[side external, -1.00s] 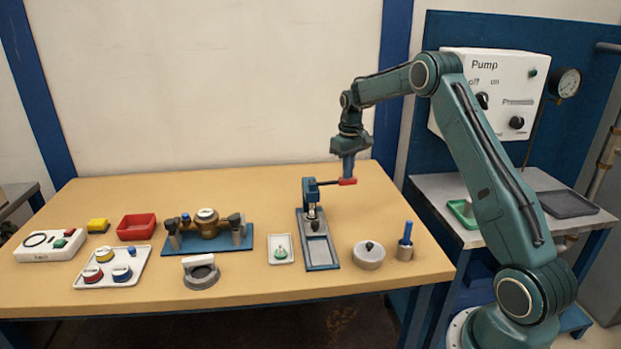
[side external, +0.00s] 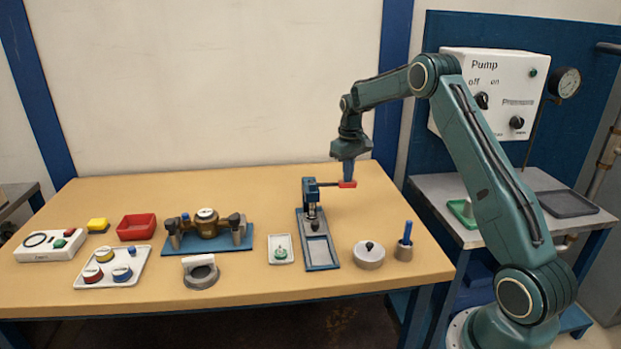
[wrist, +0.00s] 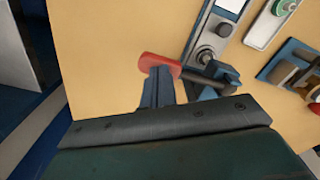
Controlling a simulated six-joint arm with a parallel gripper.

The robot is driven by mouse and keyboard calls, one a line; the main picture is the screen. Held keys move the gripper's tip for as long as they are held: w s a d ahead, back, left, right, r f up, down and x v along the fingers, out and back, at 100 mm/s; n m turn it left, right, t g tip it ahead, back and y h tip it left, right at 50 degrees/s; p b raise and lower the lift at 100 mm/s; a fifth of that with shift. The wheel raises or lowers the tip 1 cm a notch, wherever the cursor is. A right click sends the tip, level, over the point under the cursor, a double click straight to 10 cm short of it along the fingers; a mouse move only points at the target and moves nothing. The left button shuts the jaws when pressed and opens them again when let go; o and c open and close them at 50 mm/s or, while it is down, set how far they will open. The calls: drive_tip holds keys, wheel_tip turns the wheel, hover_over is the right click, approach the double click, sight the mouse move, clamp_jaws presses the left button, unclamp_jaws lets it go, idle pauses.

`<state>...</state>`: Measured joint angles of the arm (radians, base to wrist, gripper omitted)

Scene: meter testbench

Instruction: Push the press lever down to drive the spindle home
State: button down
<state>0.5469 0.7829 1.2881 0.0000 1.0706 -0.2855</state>
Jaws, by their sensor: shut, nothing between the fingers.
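The press (side external: 308,194) stands on a blue-edged base with a grey plate (side external: 320,250) near the table's middle. Its lever reaches out to the right as a dark rod with a red handle (side external: 347,184), and looks roughly level. My gripper (side external: 348,180) is shut and points down, its fingertips at the red handle from above, with nothing between them. In the wrist view the fingers (wrist: 158,90) overlap the red handle (wrist: 158,66); I cannot tell whether they touch it. The dark lever rod (wrist: 195,78) runs from the handle to the press head. The spindle (side external: 312,212) sits under the press head.
A round metal weight (side external: 369,255) and a blue-handled tool in a holder (side external: 404,243) stand right of the press. A small white tray (side external: 280,249) is at its left. A brass meter on a blue stand (side external: 207,232) is further left. The table behind the press is clear.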

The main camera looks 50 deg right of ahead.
drive_tip(key=shift+f, duration=1.25)
idle(0.7)
drive_tip(key=shift+r, duration=0.2)
wheel_tip(320, 180, up, 13)
idle(2.1)
